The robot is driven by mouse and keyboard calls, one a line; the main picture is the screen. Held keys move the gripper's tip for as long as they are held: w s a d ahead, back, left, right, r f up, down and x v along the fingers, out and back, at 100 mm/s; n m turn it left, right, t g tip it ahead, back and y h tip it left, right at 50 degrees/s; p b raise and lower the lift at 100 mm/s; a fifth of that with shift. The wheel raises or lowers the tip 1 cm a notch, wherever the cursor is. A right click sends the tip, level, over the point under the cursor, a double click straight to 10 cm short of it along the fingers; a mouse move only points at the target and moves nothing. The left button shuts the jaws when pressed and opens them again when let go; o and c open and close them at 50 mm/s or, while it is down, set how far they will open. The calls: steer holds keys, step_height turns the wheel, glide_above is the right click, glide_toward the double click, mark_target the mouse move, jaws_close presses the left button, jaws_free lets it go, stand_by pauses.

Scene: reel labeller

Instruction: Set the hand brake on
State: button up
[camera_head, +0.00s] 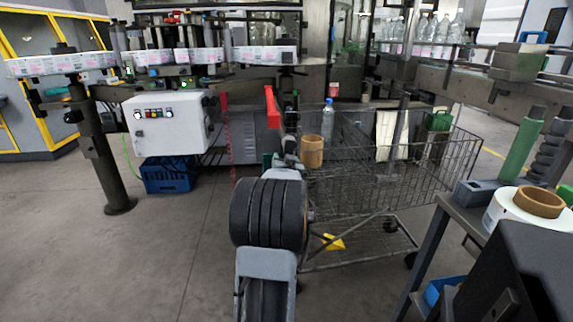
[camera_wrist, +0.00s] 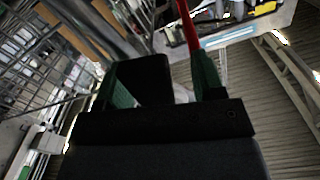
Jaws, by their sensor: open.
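A red upright lever (camera_head: 272,106), which looks like the hand brake, stands by the machine just right of the white control box. A red bar, probably the same lever, shows in the wrist view (camera_wrist: 188,28), near the tip of the right finger and towards the space between the fingers. I cannot tell whether it touches. My gripper (camera_head: 283,161) is just below and in front of the lever, partly hidden by my arm. In the wrist view my gripper (camera_wrist: 165,72) has its two green-padded fingers apart, and nothing is visibly held.
A wire cart (camera_head: 445,165) stands close on the right, with a cardboard roll (camera_head: 312,152) and a bottle (camera_head: 328,119) by its left end. The white control box (camera_head: 170,123) and blue crate (camera_head: 166,175) are left. A table with a label reel (camera_head: 520,213) is at right front.

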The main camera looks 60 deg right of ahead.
steer(key=p+v, duration=0.1)
steer(key=v, duration=1.2)
steer(key=shift+s+a+p, duration=0.2)
steer(key=shift+a+p, duration=0.1)
steer(key=shift+a, duration=0.05)
steer(key=shift+c, duration=0.3)
